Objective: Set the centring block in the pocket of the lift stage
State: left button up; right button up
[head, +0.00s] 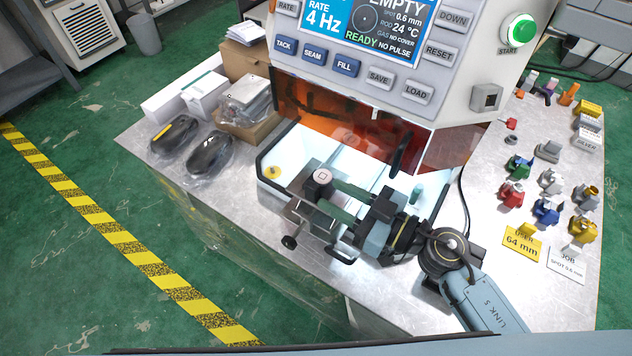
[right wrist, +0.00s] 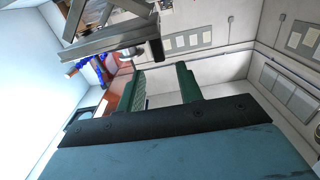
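A grey block with a pale round top bearing a square mark (head: 322,177), which looks like the centring block, stands at the grey metal lift stage (head: 304,212) in the machine's lit bay. I cannot tell whether it is seated in the pocket, which is hidden. My right gripper (head: 329,195) is just right of the block and over the stage, its green fingers pointing left. In the right wrist view the fingers (right wrist: 160,85) stand apart with nothing clearly between them, and a grey metal part (right wrist: 110,45) lies beyond the tips. My left gripper is not in view.
The machine's orange window (head: 340,115) and control panel rise behind the bay. Bagged black items (head: 208,155) and boxes lie left. Coloured fittings (head: 520,166) and signs (head: 523,243) fill the right of the bench.

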jog(key=shift+v, duration=2.2)
